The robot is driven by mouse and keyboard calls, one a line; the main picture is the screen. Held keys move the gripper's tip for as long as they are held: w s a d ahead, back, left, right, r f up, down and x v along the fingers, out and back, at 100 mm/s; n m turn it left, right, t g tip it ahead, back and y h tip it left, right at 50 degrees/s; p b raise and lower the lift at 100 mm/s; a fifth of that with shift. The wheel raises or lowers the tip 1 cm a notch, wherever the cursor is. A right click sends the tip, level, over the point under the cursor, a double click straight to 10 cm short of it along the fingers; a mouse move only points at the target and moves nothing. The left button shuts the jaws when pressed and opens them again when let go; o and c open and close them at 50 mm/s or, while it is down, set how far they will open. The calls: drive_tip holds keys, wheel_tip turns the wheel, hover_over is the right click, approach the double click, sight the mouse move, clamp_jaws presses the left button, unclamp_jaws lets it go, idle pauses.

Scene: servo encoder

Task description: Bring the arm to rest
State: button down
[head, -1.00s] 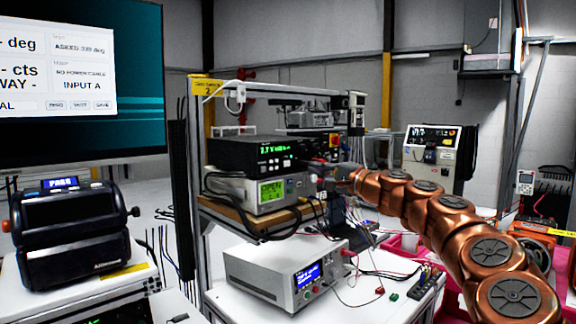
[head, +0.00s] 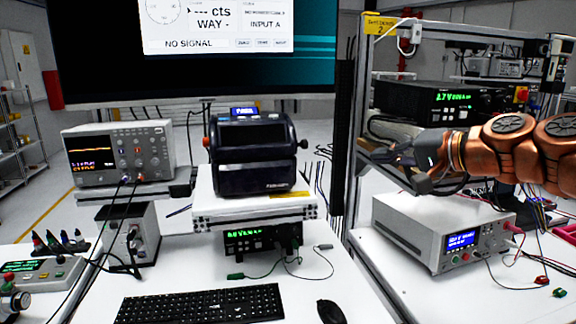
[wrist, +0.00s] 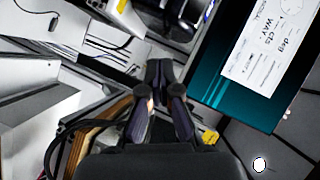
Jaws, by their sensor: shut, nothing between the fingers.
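My copper-coloured arm reaches in from the right in the head view. The gripper hangs in the air, and I see no clear contact with the rack. My arm covers part of the shelf and the instruments on it.
A black rack instrument (head: 430,103) and a white power supply (head: 440,232) are close to the arm. A large monitor (head: 100,75), a black device (head: 262,165) on a white stand and an oscilloscope (head: 118,153) stand left. A keyboard (head: 200,304) lies in front.

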drive_tip(key=s+a+f+n+g+h, duration=0.2)
drive_tip(key=s+a+f+g, duration=0.25)
drive_tip(key=s+f, duration=0.4)
drive_tip(key=s+a+f+n+g+h, duration=0.2)
drive_tip(key=s+a+f+n+g, duration=0.1)
drive_tip(key=s+a+f, duration=0.45)
drive_tip(key=s+d+f+g+h, duration=0.2)
drive_tip(key=s+d+f, duration=0.3)
drive_tip(key=s+f, duration=0.3)
drive_tip(key=s+d+f+g+h, duration=0.3)
drive_tip(key=s+d+f, duration=0.3)
drive_tip(key=s, duration=0.6)
drive_tip(key=shift+s+d+f+n+h+p, duration=0.15)
drive_tip(key=shift+f+n+h+p, duration=0.2)
drive_tip(key=shift+f, duration=0.5)
